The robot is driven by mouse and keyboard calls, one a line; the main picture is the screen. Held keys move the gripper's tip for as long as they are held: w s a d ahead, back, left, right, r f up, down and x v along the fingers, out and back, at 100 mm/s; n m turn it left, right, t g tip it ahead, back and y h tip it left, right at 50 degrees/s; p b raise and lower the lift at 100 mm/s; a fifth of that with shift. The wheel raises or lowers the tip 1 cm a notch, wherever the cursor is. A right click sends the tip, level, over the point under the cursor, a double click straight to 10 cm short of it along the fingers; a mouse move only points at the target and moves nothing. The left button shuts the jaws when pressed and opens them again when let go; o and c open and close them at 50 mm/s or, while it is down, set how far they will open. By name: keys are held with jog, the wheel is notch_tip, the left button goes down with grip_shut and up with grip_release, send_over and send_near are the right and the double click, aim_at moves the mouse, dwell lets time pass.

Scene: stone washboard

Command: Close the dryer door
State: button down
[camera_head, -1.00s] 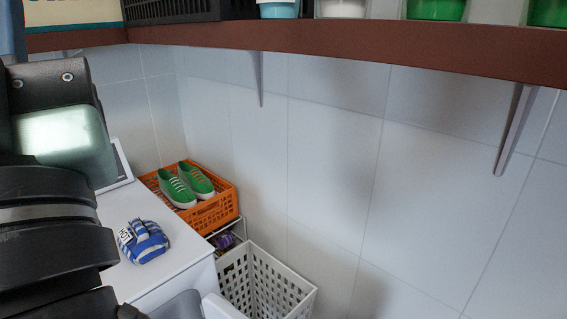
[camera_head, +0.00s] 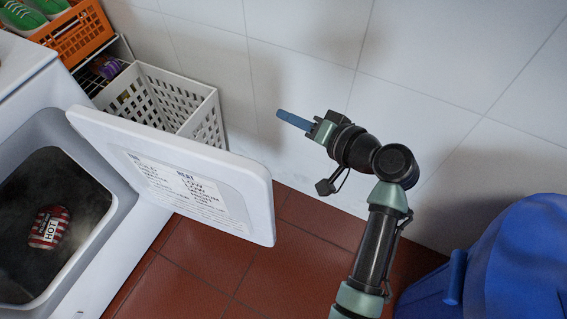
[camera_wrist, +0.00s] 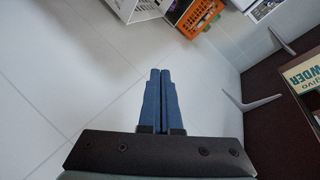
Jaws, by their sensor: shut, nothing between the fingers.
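The dryer door (camera_head: 185,178) is a white panel with printed labels. It stands open, swung out to the right of the dryer (camera_head: 125,225) in the head view. The drum opening is uncovered, and a red and white striped item (camera_head: 49,228) marked HOT lies inside. My gripper (camera_head: 281,114) is up and to the right of the door's free edge, apart from it, with the white tiled wall behind. Its blue fingers (camera_wrist: 159,84) are together and empty in the wrist view. The door is not clearly seen in the wrist view.
A white perforated basket (camera_head: 170,98) stands behind the door by the wall. An orange crate (camera_head: 75,35) with green shoes is at upper left. A blue rounded object (camera_head: 520,265) is at lower right. Red floor tiles (camera_head: 215,245) are clear below the door.

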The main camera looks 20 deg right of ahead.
jog(key=s+d+f+m+t+y+b, duration=0.1)
jog(key=s+f+m+y+b, duration=0.15)
jog(key=s+f, duration=0.5)
jog(key=s+d+f+m+t+y+b, duration=0.1)
jog(key=s+f+m+t+b, duration=0.3)
jog(key=f, duration=0.6)
jog(key=w+a+g+p, duration=0.1)
jog(key=w+a+g, duration=0.1)
jog(key=w+a, duration=0.3)
jog(key=shift+a+n, duration=0.35)
jog(key=shift+a, duration=0.8)
jog(key=shift+s+f+h, duration=0.1)
jog(key=shift+h, duration=0.15)
